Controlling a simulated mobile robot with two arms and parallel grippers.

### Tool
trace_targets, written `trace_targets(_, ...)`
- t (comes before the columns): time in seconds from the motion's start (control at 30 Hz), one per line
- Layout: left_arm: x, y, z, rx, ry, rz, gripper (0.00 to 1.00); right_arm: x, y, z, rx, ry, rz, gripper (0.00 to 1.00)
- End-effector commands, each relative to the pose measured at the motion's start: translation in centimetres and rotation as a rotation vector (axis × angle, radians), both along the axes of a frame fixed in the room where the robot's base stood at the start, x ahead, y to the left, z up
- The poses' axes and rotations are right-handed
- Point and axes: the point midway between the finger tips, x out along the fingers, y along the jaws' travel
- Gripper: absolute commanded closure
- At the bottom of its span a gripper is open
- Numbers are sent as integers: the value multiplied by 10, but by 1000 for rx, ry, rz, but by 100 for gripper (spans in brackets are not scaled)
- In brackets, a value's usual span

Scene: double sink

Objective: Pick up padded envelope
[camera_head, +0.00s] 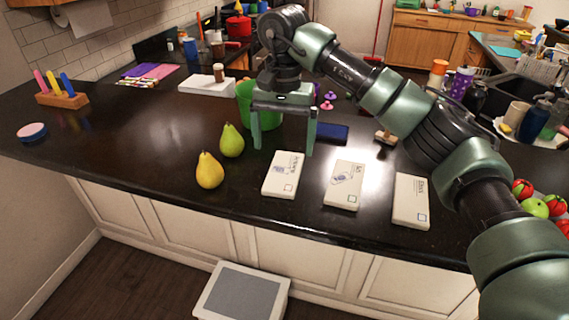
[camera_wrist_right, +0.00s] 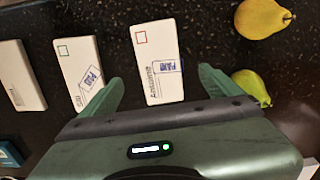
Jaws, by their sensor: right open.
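Three white, flat, envelope-like packages with printed labels lie in a row on the dark counter; which one is the padded envelope I cannot tell. The middle package (camera_head: 344,184) and the right package (camera_head: 411,201) also show in the wrist view, the middle (camera_wrist_right: 78,70) and the right (camera_wrist_right: 20,75). My right gripper (camera_head: 284,148) is open and empty, pointing down above and just behind the left package, fingers to either side of it. My left gripper is out of view.
A green pear (camera_head: 231,140) and a yellow pear (camera_head: 209,171) stand left of the packages. Behind the gripper are a green bucket (camera_head: 245,100) and a dark blue flat item (camera_head: 331,132). The counter's left part is mostly clear.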

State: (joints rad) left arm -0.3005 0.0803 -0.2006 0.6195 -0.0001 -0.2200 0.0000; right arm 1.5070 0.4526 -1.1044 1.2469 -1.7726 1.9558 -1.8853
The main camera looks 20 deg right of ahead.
Motion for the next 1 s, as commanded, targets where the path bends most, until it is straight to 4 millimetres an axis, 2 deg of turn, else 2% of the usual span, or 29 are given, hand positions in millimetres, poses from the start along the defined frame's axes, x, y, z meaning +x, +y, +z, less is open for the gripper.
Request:
trace_targets(0.27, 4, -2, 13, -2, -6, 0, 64, -2, -3, -27, -12, 7, 0, 7)
trace_targets(0.43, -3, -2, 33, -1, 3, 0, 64, -5, -1, -50, -11, 9, 1, 7)
trace_targets(0.6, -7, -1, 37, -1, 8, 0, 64, -4, -1, -71, -10, 6, 0, 7)
trace_targets(0.87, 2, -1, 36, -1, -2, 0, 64, -4, -1, -76, -9, 3, 0, 7)
trace_targets(0.97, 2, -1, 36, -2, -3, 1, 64, -4, -1, -76, -10, 3, 0, 32)
trace_targets(1.0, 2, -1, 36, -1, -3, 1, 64, -4, -1, -76, -10, 3, 0, 43)
